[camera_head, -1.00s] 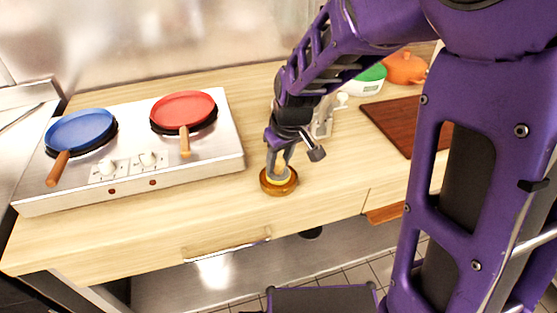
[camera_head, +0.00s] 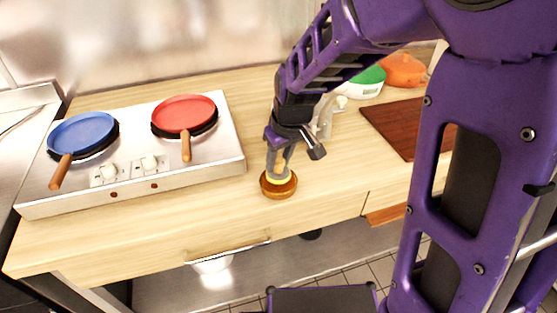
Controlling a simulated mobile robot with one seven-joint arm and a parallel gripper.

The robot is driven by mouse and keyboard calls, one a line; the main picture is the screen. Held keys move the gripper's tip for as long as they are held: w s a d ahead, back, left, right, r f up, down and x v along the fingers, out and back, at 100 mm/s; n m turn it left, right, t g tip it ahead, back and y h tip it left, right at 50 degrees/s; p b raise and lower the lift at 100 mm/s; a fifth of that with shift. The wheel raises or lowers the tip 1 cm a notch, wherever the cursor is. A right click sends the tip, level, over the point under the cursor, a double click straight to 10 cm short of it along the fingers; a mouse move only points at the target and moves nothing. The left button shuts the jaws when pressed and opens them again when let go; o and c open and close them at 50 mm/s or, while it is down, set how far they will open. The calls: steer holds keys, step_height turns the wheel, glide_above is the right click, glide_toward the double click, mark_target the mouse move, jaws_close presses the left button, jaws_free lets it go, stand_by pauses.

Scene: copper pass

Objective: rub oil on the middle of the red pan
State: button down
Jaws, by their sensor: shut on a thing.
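The red pan (camera_head: 184,112) sits on the right burner of the silver stove, its wooden handle pointing toward the front. My gripper (camera_head: 279,172) is low over the wooden counter, to the right of the stove. It is shut on a small yellow thing (camera_head: 281,180) that stands in a round amber-brown dish (camera_head: 279,192) on the counter. The gripper's fingers hide part of the yellow thing, and I cannot tell its full shape. Whether oil is in the dish cannot be seen.
A blue pan (camera_head: 84,134) sits on the left burner of the stove (camera_head: 232,160). The counter (camera_head: 225,205) between stove and dish is clear.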

mark_target(279, 159)
step_height(279, 159, up, 3)
steer(key=shift+r+p, duration=0.15)
steer(key=shift+p, duration=0.85)
steer(key=shift+r, duration=1.05)
